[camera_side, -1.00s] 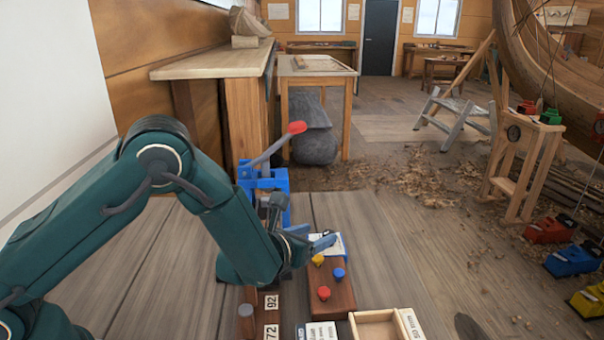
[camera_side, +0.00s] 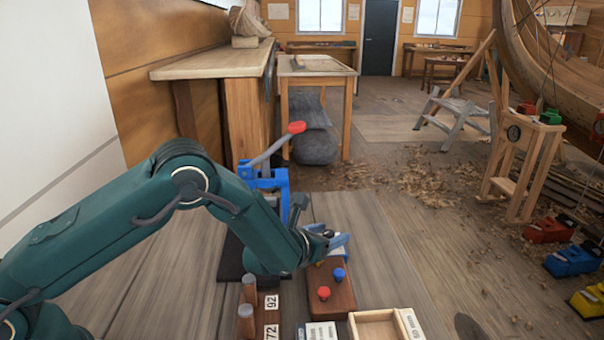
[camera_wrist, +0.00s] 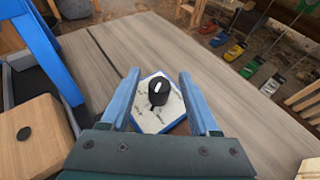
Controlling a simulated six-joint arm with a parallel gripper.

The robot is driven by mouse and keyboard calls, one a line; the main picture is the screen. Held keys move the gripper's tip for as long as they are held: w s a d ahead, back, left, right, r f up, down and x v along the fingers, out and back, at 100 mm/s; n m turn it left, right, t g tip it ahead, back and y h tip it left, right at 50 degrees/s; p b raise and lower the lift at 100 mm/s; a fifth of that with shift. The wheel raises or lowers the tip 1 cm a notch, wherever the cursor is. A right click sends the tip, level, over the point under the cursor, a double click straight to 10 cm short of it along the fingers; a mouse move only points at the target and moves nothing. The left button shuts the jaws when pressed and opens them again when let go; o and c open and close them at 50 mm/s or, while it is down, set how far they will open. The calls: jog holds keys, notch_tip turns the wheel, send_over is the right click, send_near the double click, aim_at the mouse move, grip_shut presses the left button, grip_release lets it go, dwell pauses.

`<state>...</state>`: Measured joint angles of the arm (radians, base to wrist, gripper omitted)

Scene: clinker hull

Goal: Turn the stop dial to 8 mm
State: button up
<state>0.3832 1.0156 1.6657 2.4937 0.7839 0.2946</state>
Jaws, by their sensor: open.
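The stop dial (camera_wrist: 158,90) is a black round knob with a white pointer mark, on a white, blue-edged plate (camera_wrist: 150,121) with small scale marks. The marks are too small to read. My gripper (camera_wrist: 158,82) is open in the wrist view, with one blue finger on each side of the knob and a gap to it on both sides. In the side view my gripper (camera_side: 333,243) is low over the far end of the dark wooden block (camera_side: 338,294), and hides most of the dial plate.
A blue lever press (camera_side: 265,180) with a red-tipped handle stands behind my gripper. Red (camera_side: 323,293) and blue (camera_side: 338,274) knobs sit on the block. Wooden pegs (camera_side: 246,320), number labels and a shallow wooden tray (camera_side: 378,327) are nearer. The bench on the right is clear.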

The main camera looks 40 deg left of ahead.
aim_at(327, 234)
grip_shut()
jog(key=shift+a+m+h, duration=0.15)
jog(key=shift+m+h, duration=0.25)
jog(key=shift+h, duration=0.1)
jog(key=shift+m+h, duration=0.3)
jog(key=shift+h, duration=0.1)
grip_release()
jog(key=shift+s, duration=0.1)
jog(key=shift+v, duration=2.45)
